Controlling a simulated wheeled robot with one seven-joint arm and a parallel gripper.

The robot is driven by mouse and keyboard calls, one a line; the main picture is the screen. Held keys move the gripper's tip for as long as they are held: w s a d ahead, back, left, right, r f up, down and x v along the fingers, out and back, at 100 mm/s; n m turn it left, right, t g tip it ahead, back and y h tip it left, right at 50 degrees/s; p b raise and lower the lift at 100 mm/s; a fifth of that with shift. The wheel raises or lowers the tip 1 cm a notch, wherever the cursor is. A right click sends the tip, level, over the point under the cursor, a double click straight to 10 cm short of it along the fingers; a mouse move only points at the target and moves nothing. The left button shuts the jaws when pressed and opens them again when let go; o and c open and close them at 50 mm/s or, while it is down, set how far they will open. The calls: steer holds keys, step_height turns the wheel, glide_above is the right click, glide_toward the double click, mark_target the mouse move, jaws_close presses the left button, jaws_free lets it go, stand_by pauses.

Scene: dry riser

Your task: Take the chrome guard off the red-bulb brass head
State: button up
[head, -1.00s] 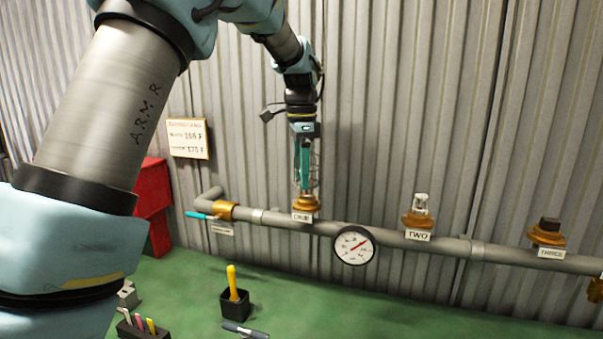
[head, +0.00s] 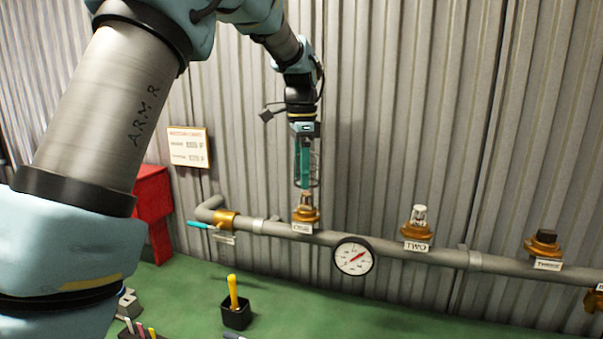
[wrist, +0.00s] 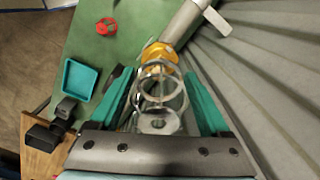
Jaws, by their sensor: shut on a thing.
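My gripper (head: 308,184) points straight down and is shut on the chrome guard (head: 315,160), a wire cage between its teal fingers. In the wrist view the guard's rings (wrist: 160,98) sit between the fingers, in line with the brass head (wrist: 160,54). In the head view this brass head (head: 305,214) stands on the grey pipe at the left label. Its bulb (head: 306,199) shows just below the fingertips, brownish; its colour is not clear. The guard's lower end is at or just above the bulb's top; I cannot tell if they touch.
Two more brass heads, labelled TWO (head: 417,230) and THREE (head: 543,245), stand further right on the pipe (head: 390,243). A gauge (head: 353,256) hangs below it. A black cup (head: 237,315) is on the green surface. A teal tray (wrist: 79,78) shows in the wrist view.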

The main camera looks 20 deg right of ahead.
steer(key=shift+r, duration=0.45)
steer(key=shift+r, duration=1.95)
